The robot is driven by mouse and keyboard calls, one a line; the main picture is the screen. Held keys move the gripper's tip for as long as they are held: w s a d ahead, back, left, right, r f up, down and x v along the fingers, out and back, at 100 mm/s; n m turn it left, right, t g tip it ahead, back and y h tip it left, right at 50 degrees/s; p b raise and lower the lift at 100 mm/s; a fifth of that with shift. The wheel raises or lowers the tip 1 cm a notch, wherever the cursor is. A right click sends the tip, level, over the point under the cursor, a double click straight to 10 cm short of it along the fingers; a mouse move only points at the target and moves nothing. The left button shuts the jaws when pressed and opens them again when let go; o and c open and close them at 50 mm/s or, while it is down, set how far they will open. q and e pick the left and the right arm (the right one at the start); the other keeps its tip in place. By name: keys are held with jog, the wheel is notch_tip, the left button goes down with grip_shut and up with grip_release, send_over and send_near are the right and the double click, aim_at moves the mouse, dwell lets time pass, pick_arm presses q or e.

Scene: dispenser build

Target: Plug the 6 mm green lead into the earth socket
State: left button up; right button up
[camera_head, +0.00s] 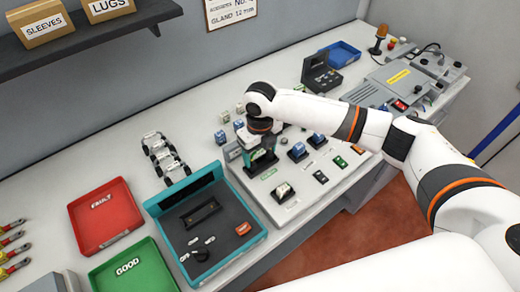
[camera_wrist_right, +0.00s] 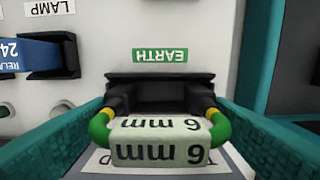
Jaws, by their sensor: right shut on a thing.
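The green lead (camera_wrist_right: 222,127) carries a white "6 mm" tag (camera_wrist_right: 158,140) and has black ends with yellow bands. My right gripper (camera_wrist_right: 160,150) is shut on it, with a teal finger at either side. The dark earth socket (camera_wrist_right: 158,90) lies just beyond the lead, beside the green EARTH label (camera_wrist_right: 160,55). The lead's black ends overlap the socket's two sides; I cannot tell whether they are inside or only in front. In the head view, my right gripper (camera_head: 257,142) is over the panel's left part, with a bit of green at its tips. My left gripper is not in view.
A blue relay (camera_wrist_right: 28,55) sits left of the socket in the wrist view. Several modules stand on the white panel (camera_head: 296,208). A teal-rimmed tray (camera_head: 228,257), a red FAULT tray (camera_head: 104,213) and a green GOOD tray (camera_head: 140,272) lie to the left.

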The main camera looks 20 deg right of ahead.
jog(key=shift+f, duration=0.35)
dwell(0.8)
jog(key=o, duration=1.1)
jog(key=shift+r, duration=0.1)
jog(key=shift+r+p, duration=3.5)
jog(key=shift+p, duration=0.05)
jog(key=shift+f, duration=0.1)
